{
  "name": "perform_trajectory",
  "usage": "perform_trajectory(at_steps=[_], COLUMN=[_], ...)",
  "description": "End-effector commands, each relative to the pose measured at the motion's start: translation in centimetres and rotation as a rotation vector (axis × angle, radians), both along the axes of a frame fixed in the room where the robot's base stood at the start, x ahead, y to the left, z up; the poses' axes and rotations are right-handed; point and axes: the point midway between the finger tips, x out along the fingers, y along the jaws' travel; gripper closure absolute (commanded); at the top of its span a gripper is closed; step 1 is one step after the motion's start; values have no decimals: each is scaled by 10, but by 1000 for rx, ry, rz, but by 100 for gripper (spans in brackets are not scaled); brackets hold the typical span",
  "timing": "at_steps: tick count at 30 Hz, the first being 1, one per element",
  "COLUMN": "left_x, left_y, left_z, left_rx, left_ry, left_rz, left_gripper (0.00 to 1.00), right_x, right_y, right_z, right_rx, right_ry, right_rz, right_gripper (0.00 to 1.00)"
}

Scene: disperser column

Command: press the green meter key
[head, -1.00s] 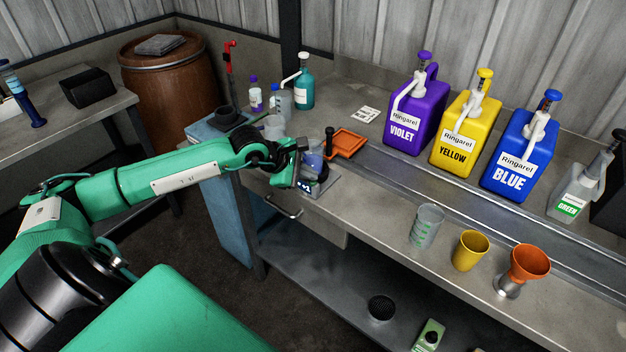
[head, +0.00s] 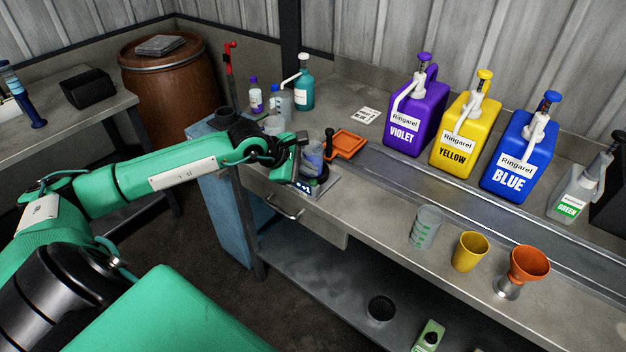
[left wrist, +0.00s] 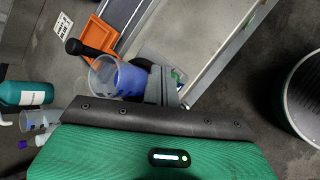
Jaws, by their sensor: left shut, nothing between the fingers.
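The meter (head: 322,187) is a small flat grey device with a lit display at the bench's front edge. A clear beaker with blue liquid (head: 312,158) stands on it. The beaker also shows in the left wrist view (left wrist: 120,78). My left gripper (head: 297,160) is shut and empty, just left of the beaker and above the meter's near side. In the left wrist view its closed fingers (left wrist: 163,82) cover part of the meter. A small green patch (left wrist: 179,76) shows beside the fingertips, perhaps the green key; I cannot tell whether they touch it. My right gripper is out of view.
Teal and clear bottles (head: 304,90) stand at the back left. Violet, yellow and blue jugs (head: 507,155) line the wall. Cups and a funnel (head: 529,262) stand at the front right.

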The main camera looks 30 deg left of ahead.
Motion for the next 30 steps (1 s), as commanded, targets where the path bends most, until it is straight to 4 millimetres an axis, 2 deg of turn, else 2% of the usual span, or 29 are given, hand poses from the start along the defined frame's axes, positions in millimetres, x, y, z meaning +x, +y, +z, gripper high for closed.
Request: perform_trajectory(at_steps=[5, 18, 30], left_x=[0, 0, 0], left_y=[0, 0, 0], left_z=[6, 48, 50], left_rx=[1, 1, 1], left_ry=[-1, -2, 0], left_rz=[0, -1, -1], left_gripper=[100, 100, 100], right_x=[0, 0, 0], right_y=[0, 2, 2], right_z=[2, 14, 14], right_rx=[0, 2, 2], right_ry=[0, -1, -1], right_rz=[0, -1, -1], right_gripper=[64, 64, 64])
